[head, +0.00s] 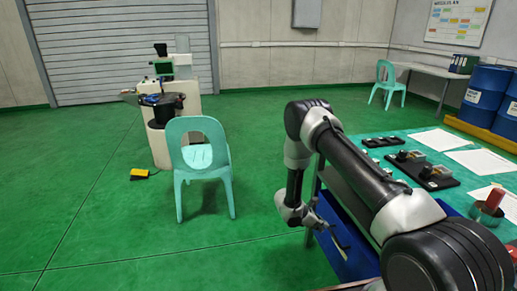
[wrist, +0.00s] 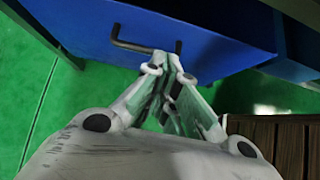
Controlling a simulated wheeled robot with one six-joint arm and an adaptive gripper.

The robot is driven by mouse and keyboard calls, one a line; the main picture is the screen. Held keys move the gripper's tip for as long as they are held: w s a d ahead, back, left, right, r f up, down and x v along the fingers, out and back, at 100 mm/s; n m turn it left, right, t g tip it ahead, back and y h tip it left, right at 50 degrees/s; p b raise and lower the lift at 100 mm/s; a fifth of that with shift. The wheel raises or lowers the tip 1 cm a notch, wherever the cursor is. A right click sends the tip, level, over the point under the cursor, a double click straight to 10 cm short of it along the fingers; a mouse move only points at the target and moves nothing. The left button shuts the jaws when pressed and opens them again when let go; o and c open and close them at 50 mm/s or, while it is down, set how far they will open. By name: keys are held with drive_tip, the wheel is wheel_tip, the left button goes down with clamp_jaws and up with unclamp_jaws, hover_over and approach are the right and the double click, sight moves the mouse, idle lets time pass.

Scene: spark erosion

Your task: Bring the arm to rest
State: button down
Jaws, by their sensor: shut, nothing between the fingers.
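My gripper (head: 312,226) hangs at the lower end of my bent arm, just left of the blue drawer front (head: 345,247) under the workbench. In the wrist view my gripper (wrist: 170,62) has its fingers together with nothing between them. The fingertips point toward the blue drawer front (wrist: 215,52) and its dark bar handle (wrist: 130,46).
A turquoise chair (head: 200,160) and a machine (head: 172,105) stand to the left. Blue drums (head: 486,88) stand at right. Open green floor lies between.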

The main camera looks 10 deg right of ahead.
drive_tip(key=s+d+r+m+g, duration=0.3)
drive_tip(key=s, duration=0.5)
drive_tip(key=s+a+r+m+g+y, duration=0.1)
drive_tip(key=s+r+m, duration=0.2)
drive_tip(key=r, duration=0.6)
drive_tip(key=s+r+m+y, duration=0.2)
drive_tip(key=s+r+m, duration=0.2)
drive_tip(key=r, duration=0.6)
drive_tip(key=s+a+r+m+g+y, duration=0.1)
drive_tip(key=s+r+m, duration=0.2)
drive_tip(key=r, duration=0.6)
drive_tip(key=s+a+r+m+t+y, duration=0.1)
drive_tip(key=s+r+t, duration=0.3)
drive_tip(key=s+r, duration=0.4)
drive_tip(key=s+a+r+m+t+y, duration=0.2)
drive_tip(key=s+r+m+t+y, duration=0.2)
drive_tip(key=s+r, duration=0.4)
wheel_tip(320, 180, up, 7)
drive_tip(key=shift+a+r+m+t, duration=0.15)
drive_tip(key=shift+a+m+t, duration=0.15)
drive_tip(key=shift+t, duration=0.1)
